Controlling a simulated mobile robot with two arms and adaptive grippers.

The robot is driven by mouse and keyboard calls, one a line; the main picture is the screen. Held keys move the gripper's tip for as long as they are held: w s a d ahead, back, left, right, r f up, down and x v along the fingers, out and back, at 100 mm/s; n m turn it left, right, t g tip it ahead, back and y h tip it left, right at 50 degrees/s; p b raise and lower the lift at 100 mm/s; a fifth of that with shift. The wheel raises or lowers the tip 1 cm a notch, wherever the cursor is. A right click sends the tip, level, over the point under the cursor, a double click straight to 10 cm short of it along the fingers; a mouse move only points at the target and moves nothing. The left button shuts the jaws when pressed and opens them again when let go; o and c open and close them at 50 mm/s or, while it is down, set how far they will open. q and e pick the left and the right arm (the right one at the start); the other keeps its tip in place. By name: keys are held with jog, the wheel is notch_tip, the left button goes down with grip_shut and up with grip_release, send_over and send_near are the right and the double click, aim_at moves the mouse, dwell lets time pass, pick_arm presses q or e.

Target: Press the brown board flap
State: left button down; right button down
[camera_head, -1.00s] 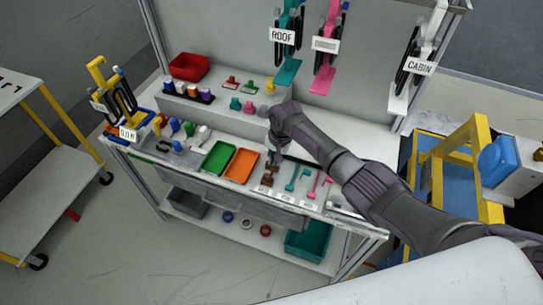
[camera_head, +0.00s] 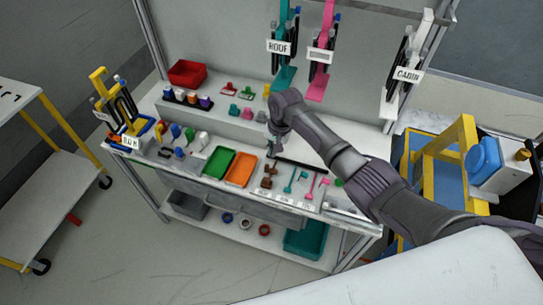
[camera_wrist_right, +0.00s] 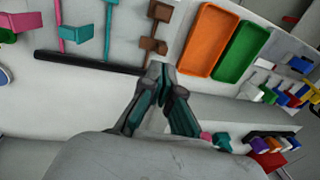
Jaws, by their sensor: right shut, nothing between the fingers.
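The brown board flap (camera_head: 267,177) lies on the workbench top, just right of the orange tray (camera_head: 241,169). In the right wrist view the brown piece (camera_wrist_right: 157,25) shows with a stem and several small plates, beyond my fingertips. My right gripper (camera_head: 271,152) is over the bench, behind the brown piece and apart from it. Its fingers meet at the tips in the right wrist view (camera_wrist_right: 160,72), with nothing held. My left gripper is in neither view.
A black bar (camera_wrist_right: 88,62) lies close beside my fingertips. A green tray (camera_head: 218,163) stands left of the orange one. Teal (camera_head: 293,180) and pink (camera_head: 310,186) pieces lie right of the brown one. Colored parts and a red bin (camera_head: 187,73) occupy the raised shelf.

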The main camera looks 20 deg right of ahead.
notch_tip(320, 180, up, 6)
jog(key=b, duration=0.1)
jog(key=shift+d, duration=0.2)
dwell(0.3)
